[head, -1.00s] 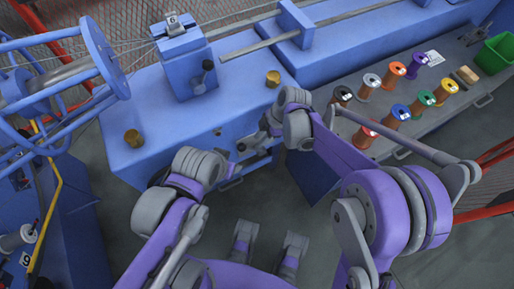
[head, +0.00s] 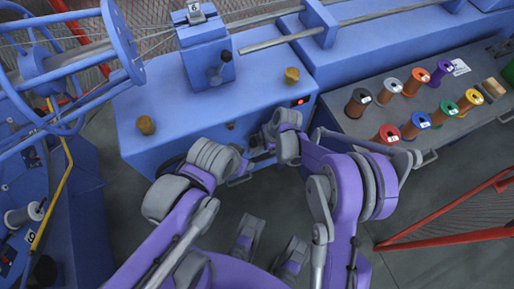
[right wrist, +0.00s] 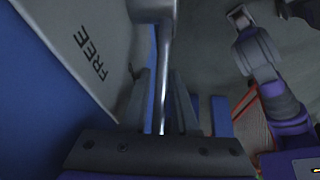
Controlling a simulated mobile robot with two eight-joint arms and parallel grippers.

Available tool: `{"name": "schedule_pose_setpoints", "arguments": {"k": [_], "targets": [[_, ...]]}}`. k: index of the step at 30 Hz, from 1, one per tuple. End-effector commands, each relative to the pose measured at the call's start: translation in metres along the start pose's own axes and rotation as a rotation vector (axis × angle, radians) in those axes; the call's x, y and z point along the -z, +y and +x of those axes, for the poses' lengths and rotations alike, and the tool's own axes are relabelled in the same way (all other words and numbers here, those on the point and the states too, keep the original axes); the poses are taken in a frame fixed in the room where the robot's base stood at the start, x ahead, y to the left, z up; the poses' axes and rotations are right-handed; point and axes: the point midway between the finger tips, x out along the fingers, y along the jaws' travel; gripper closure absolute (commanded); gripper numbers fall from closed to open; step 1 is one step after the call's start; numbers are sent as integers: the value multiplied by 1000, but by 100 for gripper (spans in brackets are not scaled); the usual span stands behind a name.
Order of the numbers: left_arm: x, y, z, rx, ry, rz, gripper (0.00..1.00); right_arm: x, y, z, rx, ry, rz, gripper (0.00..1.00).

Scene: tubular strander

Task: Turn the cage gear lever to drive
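The cage gear lever shows in the right wrist view as a thin shiny metal rod (right wrist: 163,80). It runs down between the two fingers of my right gripper (right wrist: 164,105). A narrow gap seems to remain beside the rod, so the gripper looks open around it. A grey plate (right wrist: 85,50) marked "FREE" is left of the lever. In the head view my right gripper (head: 258,147) is at the front face of the blue machine housing (head: 190,115), and my arm mostly hides the lever there.
A black-knobbed lever (head: 222,70) and two brass knobs (head: 145,125) (head: 291,75) are on top of the machine. Numbered spools (head: 420,78) stand on a grey bench at right. A blue cage (head: 75,65) is at left. Red rails (head: 445,236) stand at lower right.

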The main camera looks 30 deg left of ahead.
Motion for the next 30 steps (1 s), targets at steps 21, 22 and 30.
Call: {"name": "schedule_pose_setpoints", "arguments": {"k": [21,22,30], "targets": [[0,0,0,0,0,0,50,0,0,0,0,0,0,100],[0,0,0,0,0,0,50,0,0,0,0,0,0,100],[0,0,0,0,0,0,50,0,0,0,-1,0,0,100]]}}
